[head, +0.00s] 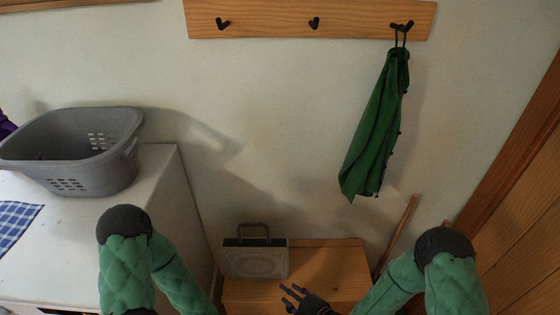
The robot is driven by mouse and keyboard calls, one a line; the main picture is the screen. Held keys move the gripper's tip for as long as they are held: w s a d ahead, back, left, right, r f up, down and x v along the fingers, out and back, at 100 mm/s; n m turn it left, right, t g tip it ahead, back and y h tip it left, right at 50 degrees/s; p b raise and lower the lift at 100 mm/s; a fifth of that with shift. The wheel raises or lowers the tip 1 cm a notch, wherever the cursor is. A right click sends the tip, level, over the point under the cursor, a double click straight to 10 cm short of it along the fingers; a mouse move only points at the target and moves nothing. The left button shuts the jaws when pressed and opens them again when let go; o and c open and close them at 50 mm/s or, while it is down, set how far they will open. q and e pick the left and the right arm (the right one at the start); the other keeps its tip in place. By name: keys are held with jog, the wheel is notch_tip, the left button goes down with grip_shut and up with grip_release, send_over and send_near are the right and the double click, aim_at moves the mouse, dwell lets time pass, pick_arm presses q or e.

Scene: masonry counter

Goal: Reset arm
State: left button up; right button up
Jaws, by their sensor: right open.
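My right gripper (288,295) shows at the bottom centre of the head view, with its dark fingers spread open and pointing left. Nothing is between the fingers. It is in front of a wooden bench (335,262), just below and to the right of a grey box with a handle (254,262). It looks apart from the box. My left arm comes in at the lower left, bent, and its forearm runs down out of the frame, so my left gripper is not visible.
A green garment (376,125) hangs from the right hook of a wooden rack (270,18); its other two hooks are bare. A grey laundry basket (75,150) and blue checked cloth (17,222) rest on the white counter (155,170). A wooden stick (402,228) leans at right.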

jog(key=s+d+f+m+g+h, duration=0.2)
jog(key=s+d+f+m+g, duration=0.1)
jog(key=m, duration=0.7)
jog(key=s+d+f+m+g+h, duration=0.2)
jog(key=s+d+f+m+g, duration=0.1)
jog(key=s+f+m+g, duration=0.3)
jog(key=s+f+m, duration=0.2)
jog(key=s+m, duration=0.1)
jog(key=m, duration=0.1)
jog(key=shift+s+d+m+h, duration=0.25)
jog(key=shift+s+m+h, duration=0.05)
jog(key=shift+s, duration=0.1)
